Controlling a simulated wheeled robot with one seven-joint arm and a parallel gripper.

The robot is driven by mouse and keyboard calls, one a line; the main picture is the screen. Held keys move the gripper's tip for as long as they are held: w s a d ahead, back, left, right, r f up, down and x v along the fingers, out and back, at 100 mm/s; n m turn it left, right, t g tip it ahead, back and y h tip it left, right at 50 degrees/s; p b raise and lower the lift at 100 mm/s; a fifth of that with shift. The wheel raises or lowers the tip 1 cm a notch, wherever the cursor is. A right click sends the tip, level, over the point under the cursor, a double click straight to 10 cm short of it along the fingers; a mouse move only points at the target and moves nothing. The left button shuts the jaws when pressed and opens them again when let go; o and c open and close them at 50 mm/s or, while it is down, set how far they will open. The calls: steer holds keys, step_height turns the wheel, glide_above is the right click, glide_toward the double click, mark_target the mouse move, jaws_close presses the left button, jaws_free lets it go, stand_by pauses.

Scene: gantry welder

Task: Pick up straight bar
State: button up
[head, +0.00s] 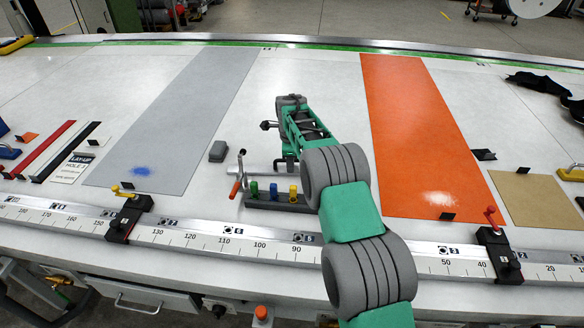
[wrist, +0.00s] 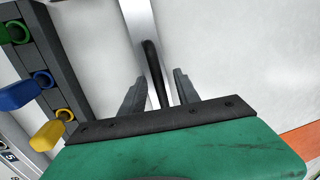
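A silver straight bar (head: 258,169) lies flat on the white table, left of my gripper (head: 284,163), its right end hidden by the gripper. In the wrist view, a pale metal bar (wrist: 140,20) runs from the top edge down toward the fingers. A dark curved rod-like piece (wrist: 151,55) overlies the bar and passes between the two fingers; I cannot tell whether it is part of the bar. My gripper (wrist: 158,78) is open, with a gap on each side of this dark piece. Its fingers point down close to the table.
A dark rack with green, blue and yellow pegs (head: 273,190) stands just in front of the bar. A red-handled tool (head: 238,176) is at the bar's left end. A grey block (head: 218,151), grey sheet (head: 185,115) and orange sheet (head: 415,125) lie around. A ruler rail (head: 195,234) runs along the front.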

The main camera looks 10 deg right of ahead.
steer(key=shift+c, duration=0.6)
jaws_close()
steer(key=shift+r, duration=0.1)
stand_by(0.6)
steer(key=shift+w+r, duration=0.1)
